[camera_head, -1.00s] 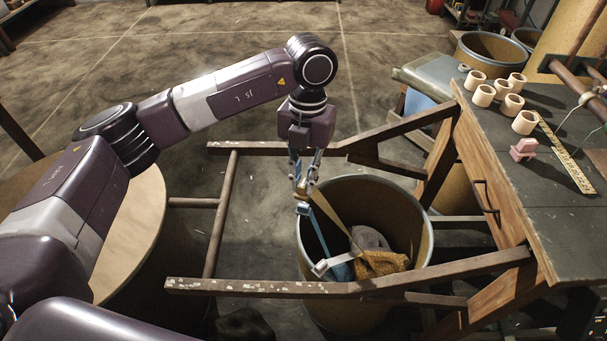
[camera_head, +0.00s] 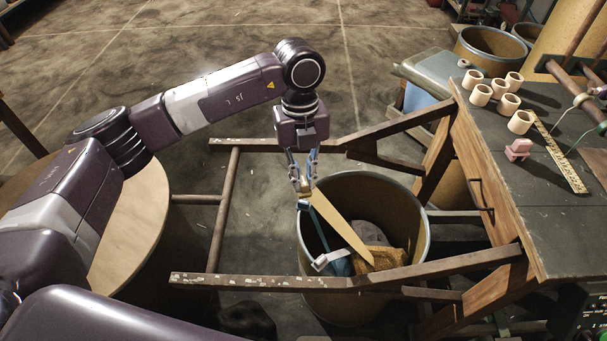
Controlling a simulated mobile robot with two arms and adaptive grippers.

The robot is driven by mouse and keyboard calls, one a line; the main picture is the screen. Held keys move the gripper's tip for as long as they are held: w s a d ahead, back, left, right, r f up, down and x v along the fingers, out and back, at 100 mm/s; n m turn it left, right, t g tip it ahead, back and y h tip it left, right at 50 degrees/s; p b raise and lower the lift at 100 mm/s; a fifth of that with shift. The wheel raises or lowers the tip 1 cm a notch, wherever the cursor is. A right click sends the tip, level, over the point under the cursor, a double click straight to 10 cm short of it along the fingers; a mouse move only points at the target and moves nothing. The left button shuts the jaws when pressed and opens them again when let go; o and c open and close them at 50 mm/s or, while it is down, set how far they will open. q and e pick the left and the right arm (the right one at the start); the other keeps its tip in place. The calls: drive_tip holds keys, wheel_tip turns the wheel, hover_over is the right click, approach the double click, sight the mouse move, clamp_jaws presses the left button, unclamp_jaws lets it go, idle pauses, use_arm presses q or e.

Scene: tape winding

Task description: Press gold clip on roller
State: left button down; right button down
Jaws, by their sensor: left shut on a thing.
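My left gripper (camera_head: 304,192) points straight down above the drum's left rim, shut on the upper end of a tan-gold strip (camera_head: 342,226). The strip slants down to the right into the drum. A small pale and blue piece (camera_head: 303,205) sits at the fingertips, and a blue band (camera_head: 325,226) hangs below it. I cannot make out a separate gold clip at the fingertips. Brown bars that may be rollers (camera_head: 566,75) stand at the bench's right side, cut by the picture's edge. My right gripper is not in view.
The drum (camera_head: 426,240) holds crumpled gold and grey material (camera_head: 388,258). A wooden frame (camera_head: 300,284) surrounds it. A round wooden top (camera_head: 135,220) is at left.

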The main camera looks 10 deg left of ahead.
use_arm(q)
drive_tip(key=n+p, duration=0.1)
drive_tip(key=n, duration=0.2)
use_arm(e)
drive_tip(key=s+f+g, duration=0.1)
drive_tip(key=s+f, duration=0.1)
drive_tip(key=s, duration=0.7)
use_arm(q)
drive_tip(key=shift+r+n+p, duration=0.1)
drive_tip(key=shift+n+p, duration=0.4)
drive_tip(key=shift+n, duration=0.2)
drive_tip(key=n+p, duration=0.2)
drive_tip(key=n, duration=0.2)
drive_tip(key=n+t+p, duration=0.1)
drive_tip(key=n+p, duration=0.2)
drive_tip(key=n, duration=0.1)
drive_tip(key=shift+r+n+h, duration=0.15)
drive_tip(key=shift+n+h, duration=0.25)
drive_tip(key=shift+n+p, duration=0.3)
drive_tip(key=shift+n, duration=0.4)
drive_tip(key=shift+f, duration=0.25)
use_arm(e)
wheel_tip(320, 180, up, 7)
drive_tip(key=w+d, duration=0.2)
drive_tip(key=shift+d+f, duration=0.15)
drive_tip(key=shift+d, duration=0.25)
use_arm(q)
drive_tip(key=shift+r, duration=0.1)
